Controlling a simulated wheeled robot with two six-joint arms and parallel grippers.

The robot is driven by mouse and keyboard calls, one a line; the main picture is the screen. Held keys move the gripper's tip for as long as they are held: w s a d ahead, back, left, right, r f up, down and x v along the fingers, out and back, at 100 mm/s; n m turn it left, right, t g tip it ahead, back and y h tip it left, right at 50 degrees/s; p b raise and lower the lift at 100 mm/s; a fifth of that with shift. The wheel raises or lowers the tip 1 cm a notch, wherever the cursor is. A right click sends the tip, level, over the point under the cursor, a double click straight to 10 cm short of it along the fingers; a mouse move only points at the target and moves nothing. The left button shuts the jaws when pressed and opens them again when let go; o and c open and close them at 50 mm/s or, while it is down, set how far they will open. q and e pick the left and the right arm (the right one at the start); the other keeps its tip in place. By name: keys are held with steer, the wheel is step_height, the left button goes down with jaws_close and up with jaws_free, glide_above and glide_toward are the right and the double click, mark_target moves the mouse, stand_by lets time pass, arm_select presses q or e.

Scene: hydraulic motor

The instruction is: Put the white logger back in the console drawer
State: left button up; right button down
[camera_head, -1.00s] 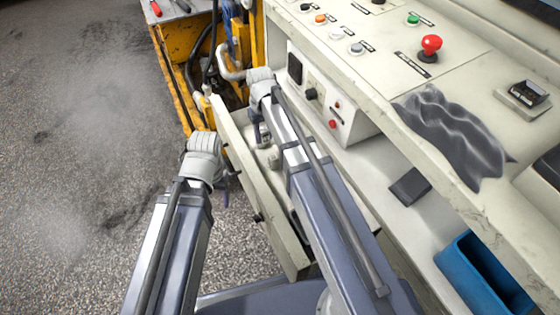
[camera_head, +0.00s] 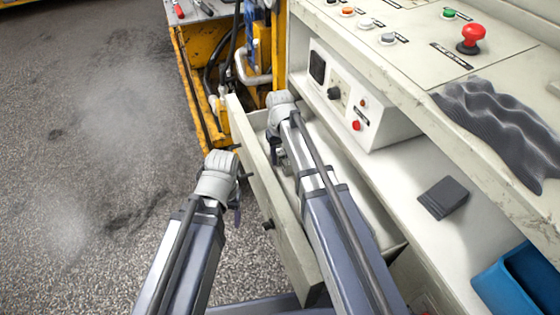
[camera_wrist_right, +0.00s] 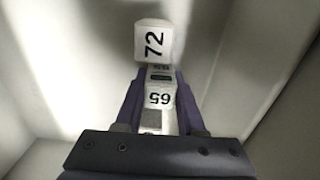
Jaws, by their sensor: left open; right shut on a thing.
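The white logger (camera_wrist_right: 160,100), marked 65 with a small dark screen, is between the dark fingers of my right gripper (camera_wrist_right: 160,88), which is shut on it. A white block marked 72 (camera_wrist_right: 155,43) shows just beyond it; I cannot tell whether they touch. The pale console drawer (camera_head: 268,200) is pulled open, and my right gripper (camera_head: 279,158) reaches down into it. In the head view my own wrist and arm hide most of the logger. My left gripper (camera_head: 237,206) is open, outside the drawer front, its fingers mostly hidden behind its wrist.
The console shelf right of the drawer holds a switch box (camera_head: 375,118), a dark flat block (camera_head: 443,197) and a blue bin (camera_head: 520,283). The console top with a red button (camera_head: 472,38) and a grey cloth (camera_head: 505,130) overhangs it. Yellow machinery (camera_head: 205,110) stands behind the drawer.

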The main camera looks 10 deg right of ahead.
mark_target(280, 152)
steer(key=shift+f, duration=0.15)
steer(key=c, duration=0.5)
jaws_free()
step_height(280, 152, up, 12)
steer(key=p, duration=1.2)
steer(key=shift+r, duration=0.25)
